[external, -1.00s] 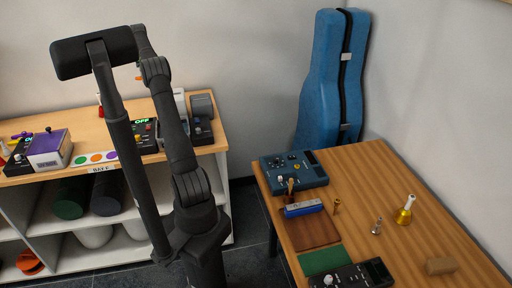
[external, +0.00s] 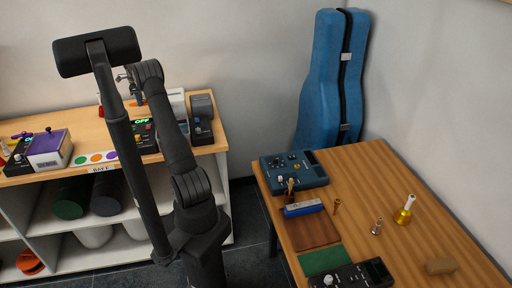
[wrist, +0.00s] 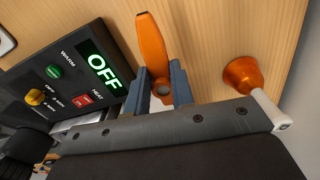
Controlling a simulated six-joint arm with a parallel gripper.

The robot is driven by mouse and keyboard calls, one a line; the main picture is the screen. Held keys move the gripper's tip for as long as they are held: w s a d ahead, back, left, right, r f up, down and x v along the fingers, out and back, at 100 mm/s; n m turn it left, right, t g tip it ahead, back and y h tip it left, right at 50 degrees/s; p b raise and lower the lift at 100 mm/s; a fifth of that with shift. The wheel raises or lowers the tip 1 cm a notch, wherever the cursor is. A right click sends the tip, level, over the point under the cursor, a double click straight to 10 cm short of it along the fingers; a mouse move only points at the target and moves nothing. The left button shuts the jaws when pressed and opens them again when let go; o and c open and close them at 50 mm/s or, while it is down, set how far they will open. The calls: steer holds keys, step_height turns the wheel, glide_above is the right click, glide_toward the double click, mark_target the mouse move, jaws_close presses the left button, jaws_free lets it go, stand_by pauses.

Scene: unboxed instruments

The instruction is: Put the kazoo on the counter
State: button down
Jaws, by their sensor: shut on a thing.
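The kazoo (wrist: 152,46) is an orange tapered piece with a round opening. In the wrist view it lies between the two blue-grey fingers of my gripper (wrist: 162,84), which is shut on it near its round-opening end. In the external view my gripper (external: 131,81) is over the back of the wooden counter (external: 196,159) at left, partly hidden by my arm. A small orange patch there seems to be the kazoo (external: 138,103). I cannot tell whether it touches the counter.
A dark box with a green OFF display (wrist: 99,72) stands close left of the kazoo. An orange bell with a white handle (wrist: 241,75) is to its right. Bare wood lies between and above them. A second wooden table (external: 360,215) with several instruments is at right.

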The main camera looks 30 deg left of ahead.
steer(key=shift+f, duration=4)
steer(key=shift+f, duration=0.1)
steer(key=c, duration=1.3)
jaws_free()
steer(key=shift+o, duration=0.2)
step_height(320, 180, up, 12)
steer(key=shift+r, duration=0.1)
